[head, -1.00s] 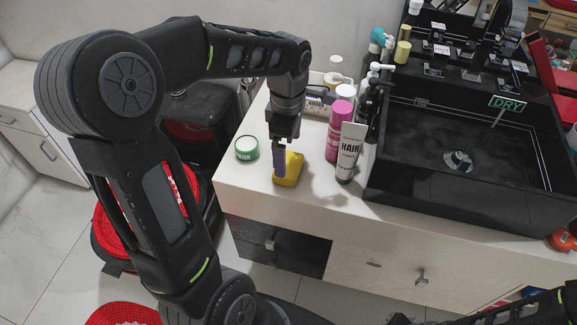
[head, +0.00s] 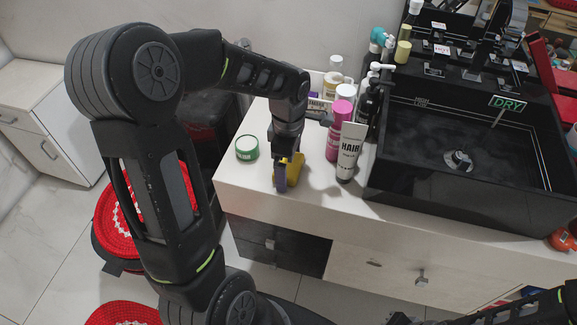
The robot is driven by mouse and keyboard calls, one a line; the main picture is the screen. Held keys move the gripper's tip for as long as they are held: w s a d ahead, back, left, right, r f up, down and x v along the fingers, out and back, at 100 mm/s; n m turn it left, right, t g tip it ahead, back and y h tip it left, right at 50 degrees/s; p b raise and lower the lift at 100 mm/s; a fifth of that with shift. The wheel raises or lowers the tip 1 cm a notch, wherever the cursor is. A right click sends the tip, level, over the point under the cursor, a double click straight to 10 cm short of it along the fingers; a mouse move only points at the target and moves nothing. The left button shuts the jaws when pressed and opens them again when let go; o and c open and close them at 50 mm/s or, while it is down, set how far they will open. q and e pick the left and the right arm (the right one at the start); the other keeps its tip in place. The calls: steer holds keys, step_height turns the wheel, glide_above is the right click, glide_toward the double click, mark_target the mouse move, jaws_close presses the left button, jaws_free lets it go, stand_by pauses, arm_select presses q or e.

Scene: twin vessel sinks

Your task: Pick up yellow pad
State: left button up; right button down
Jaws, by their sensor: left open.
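The yellow pad (head: 294,170) lies on the white counter near its front left part. My left gripper (head: 283,176) points down over the pad, with a purple-grey finger in front of the pad's left side. The gripper is open, and the finger hides part of the pad. The other finger is hidden, so I cannot tell whether either touches the pad. My right gripper is not in view; only part of my right arm shows at the bottom right.
A white HAIR tube (head: 350,152) and a pink bottle (head: 340,128) stand to the right. Further right is a black vessel sink (head: 470,215). The counter's front strip (head: 330,205) is clear.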

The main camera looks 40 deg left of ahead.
arm_select(q)
steer(key=shift+c, duration=0.4)
steer(key=c, duration=1.2)
